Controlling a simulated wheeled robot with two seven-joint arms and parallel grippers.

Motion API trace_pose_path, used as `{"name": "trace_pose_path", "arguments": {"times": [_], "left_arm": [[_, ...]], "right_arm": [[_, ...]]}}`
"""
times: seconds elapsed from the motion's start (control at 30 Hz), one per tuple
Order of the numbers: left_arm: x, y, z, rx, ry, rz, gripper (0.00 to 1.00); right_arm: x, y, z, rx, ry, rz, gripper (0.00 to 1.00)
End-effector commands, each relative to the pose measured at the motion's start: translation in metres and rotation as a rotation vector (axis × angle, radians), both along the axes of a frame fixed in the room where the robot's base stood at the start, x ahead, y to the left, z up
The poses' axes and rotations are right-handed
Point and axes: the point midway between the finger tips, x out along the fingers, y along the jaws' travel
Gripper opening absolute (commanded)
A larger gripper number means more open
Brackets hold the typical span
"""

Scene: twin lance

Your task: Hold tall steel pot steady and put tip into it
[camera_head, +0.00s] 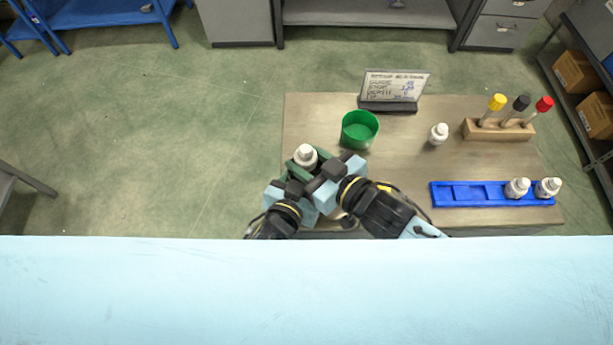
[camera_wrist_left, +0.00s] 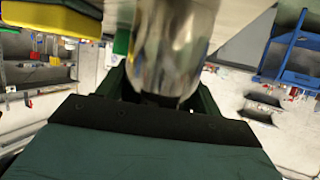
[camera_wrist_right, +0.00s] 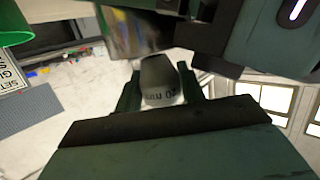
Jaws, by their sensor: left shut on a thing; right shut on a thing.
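The tall steel pot (camera_wrist_left: 172,45) is a shiny cylinder between the fingers of my left gripper (camera_wrist_left: 165,98), which is shut on it. Part of the pot also shows behind the tip in the right wrist view (camera_wrist_right: 137,35). In the head view the pot is mostly hidden by my grippers. I cannot tell whether tip and pot touch.
On the wooden table (camera_head: 400,165) stand a green cup (camera_head: 360,128), a sign (camera_head: 394,88), a loose white tip (camera_head: 439,133), a rack with yellow, black and red-topped pieces (camera_head: 498,129), and a blue tray (camera_head: 470,194) with two white tips at right.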

Motion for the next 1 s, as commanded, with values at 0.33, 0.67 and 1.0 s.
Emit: {"name": "trace_pose_path", "arguments": {"times": [0.33,0.67,1.0], "left_arm": [[0.000,0.000,0.000,0.001,0.000,0.000,0.41],[0.002,-0.003,0.005,-0.008,-0.013,-0.004,0.41],[0.003,-0.006,0.007,-0.013,-0.016,-0.006,0.41]], "right_arm": [[-0.001,0.000,-0.027,-0.004,0.004,-0.001,0.08],[-0.004,-0.001,-0.043,-0.017,0.009,0.002,0.08],[-0.004,-0.002,-0.043,-0.019,0.007,0.003,0.63]]}}
